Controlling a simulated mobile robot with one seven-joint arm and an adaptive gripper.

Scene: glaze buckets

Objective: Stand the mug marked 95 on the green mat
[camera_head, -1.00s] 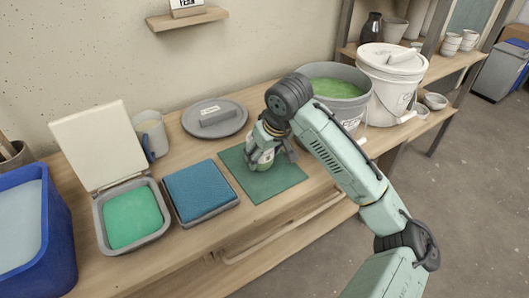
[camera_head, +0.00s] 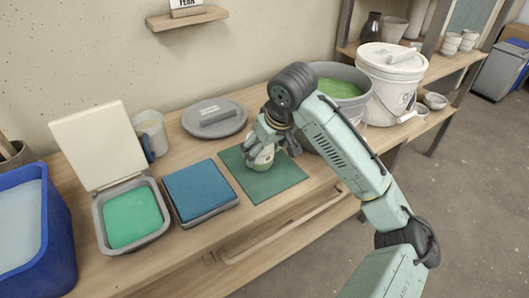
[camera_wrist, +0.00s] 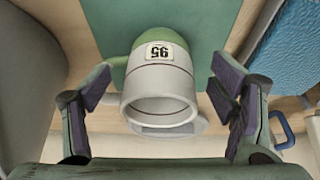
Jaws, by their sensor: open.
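The mug marked 95 (camera_wrist: 158,80) has a white upper part, a pale green lower part and a white label. In the wrist view it appears upside down, with its base towards the green mat (camera_wrist: 205,20) and its mouth towards me. It looks upright on the mat. In the head view the mug (camera_head: 263,161) is partly hidden by my gripper (camera_head: 274,148), over the back part of the green mat (camera_head: 272,184). My gripper (camera_wrist: 160,95) is open, with one finger on each side of the mug and gaps between.
A blue sponge tray (camera_head: 201,192) lies just left of the mat. A grey round lid (camera_head: 214,130) is behind it. A grey bucket of green glaze (camera_head: 345,122) and a white lidded bucket (camera_head: 390,90) stand to the right. A jug (camera_head: 149,133) stands back left.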

